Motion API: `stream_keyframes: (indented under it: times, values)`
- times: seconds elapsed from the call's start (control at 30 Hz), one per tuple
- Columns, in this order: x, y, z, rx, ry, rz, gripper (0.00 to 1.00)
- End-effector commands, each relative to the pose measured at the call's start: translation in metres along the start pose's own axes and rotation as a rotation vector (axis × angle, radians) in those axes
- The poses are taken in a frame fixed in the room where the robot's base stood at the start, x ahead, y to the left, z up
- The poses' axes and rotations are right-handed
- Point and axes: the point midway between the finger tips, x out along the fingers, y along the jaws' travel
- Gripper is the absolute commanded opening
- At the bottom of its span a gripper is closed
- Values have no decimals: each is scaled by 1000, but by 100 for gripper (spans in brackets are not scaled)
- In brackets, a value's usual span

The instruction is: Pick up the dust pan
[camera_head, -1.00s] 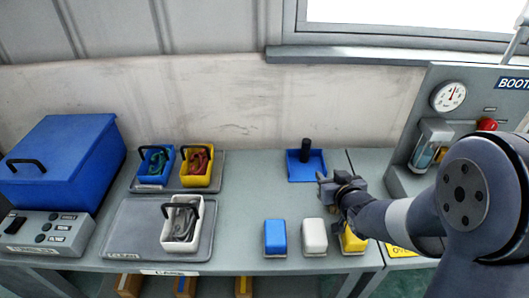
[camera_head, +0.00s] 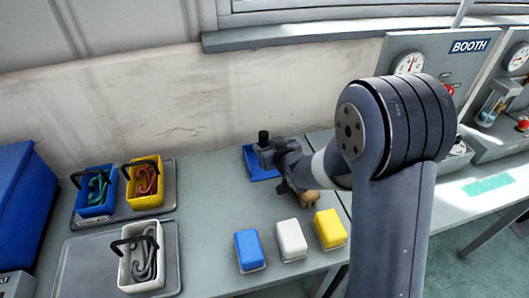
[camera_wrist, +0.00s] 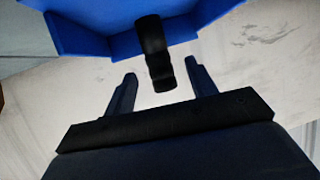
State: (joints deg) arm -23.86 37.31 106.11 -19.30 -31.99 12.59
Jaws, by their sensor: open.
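The dust pan is a blue tray (camera_head: 262,174) with an upright black handle (camera_head: 264,138), standing at the back of the table near the wall. In the wrist view the blue pan (camera_wrist: 95,32) fills the top, and its black handle (camera_wrist: 155,55) reaches down between the fingers. My gripper (camera_wrist: 150,92) is open, with one finger on each side of the handle's end and gaps showing on both sides. In the head view my gripper (camera_head: 268,155) is at the pan's right side and hides part of it.
Blue (camera_head: 249,251), white (camera_head: 291,240) and yellow (camera_head: 329,229) blocks stand along the front edge. A brown object (camera_head: 309,198) is partly hidden under my arm. The wall (camera_head: 180,100) is close behind.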

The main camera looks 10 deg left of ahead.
Motion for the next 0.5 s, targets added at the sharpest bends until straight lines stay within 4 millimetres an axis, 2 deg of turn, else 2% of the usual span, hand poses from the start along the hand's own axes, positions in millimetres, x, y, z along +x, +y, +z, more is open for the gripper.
stream_keyframes:
  times: [0.27, 0.5]
  values:
    - [18, 0, -1, 0, -1, -1, 54]
    - [49, 0, -4, -1, 0, -1, 54]
